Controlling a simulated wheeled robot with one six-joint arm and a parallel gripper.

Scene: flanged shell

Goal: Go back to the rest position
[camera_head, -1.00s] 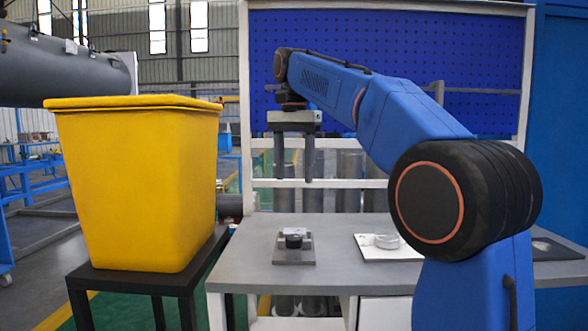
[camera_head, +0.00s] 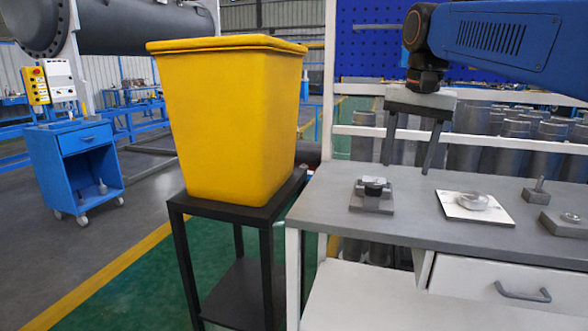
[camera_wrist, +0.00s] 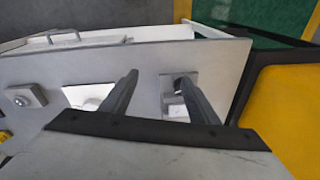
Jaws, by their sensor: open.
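My gripper (camera_head: 408,150) hangs from my blue arm above the grey workbench (camera_head: 330,215), fingers pointing down and apart, with nothing between them. In the wrist view my two fingers (camera_wrist: 158,92) reach out over the bench top, and the grey block (camera_wrist: 178,98) shows partly hidden behind one finger.
A large yellow bin (camera_head: 230,120) stands on a black stand (camera_head: 250,215) left of the bench. A white plate with a clear ring (camera_head: 474,203) and a grey block with a peg (camera_head: 538,192) lie to the right. A blue cabinet (camera_head: 76,165) stands far left.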

